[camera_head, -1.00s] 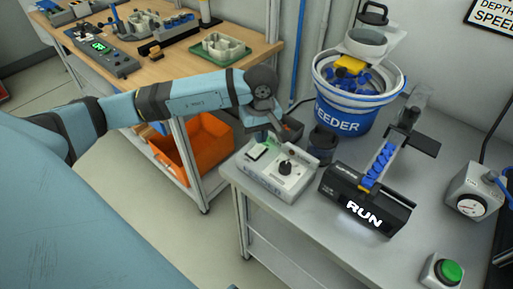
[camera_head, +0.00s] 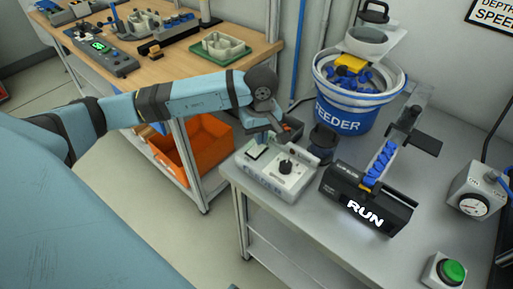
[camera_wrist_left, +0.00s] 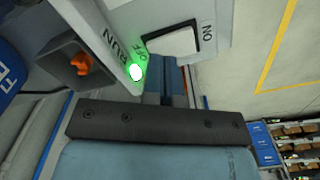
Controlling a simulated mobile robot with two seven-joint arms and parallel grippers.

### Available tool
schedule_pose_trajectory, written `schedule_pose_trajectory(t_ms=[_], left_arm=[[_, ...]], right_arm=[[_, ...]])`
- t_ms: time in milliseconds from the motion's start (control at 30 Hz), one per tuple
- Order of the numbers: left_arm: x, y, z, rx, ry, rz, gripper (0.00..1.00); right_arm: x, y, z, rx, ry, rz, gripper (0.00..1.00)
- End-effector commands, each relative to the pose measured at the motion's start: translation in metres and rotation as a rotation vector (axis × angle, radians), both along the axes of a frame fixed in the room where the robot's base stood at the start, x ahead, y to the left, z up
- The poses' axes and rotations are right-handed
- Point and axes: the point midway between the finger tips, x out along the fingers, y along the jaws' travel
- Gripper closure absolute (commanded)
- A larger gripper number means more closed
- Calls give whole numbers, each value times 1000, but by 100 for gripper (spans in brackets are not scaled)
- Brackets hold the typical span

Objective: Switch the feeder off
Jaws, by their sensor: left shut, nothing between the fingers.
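The control box (camera_head: 276,174) is pale, with a white rocker switch (camera_head: 257,152) and a black knob (camera_head: 287,167). In the left wrist view the rocker (camera_wrist_left: 168,42) lies between ON and OFF labels, and a green lamp (camera_wrist_left: 136,72) beside RUN is lit. My left gripper (camera_wrist_left: 168,88) is shut and empty, its fingertips close to the OFF end of the rocker; I cannot tell whether they touch. The blue feeder bucket (camera_head: 341,119) holds blue parts and stands behind the box. The black display (camera_head: 365,207) reads RUN. My right gripper is not in view.
A green button (camera_head: 452,271) and a gauge box (camera_head: 473,196) stand at the right of the grey table (camera_head: 325,243). A dark cylinder (camera_head: 323,137) stands close behind the control box. An orange bin (camera_head: 205,147) is under the wooden bench to the left.

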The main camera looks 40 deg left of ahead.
Motion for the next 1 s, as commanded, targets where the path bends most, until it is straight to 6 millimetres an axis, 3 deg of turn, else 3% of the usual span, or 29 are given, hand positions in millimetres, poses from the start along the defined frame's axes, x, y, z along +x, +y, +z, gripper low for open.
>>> schedule_pose_trajectory(t_ms=[1000], left_arm=[[0, 0, -16, 0, 0, 0, 100]], right_arm=[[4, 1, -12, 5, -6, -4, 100]])
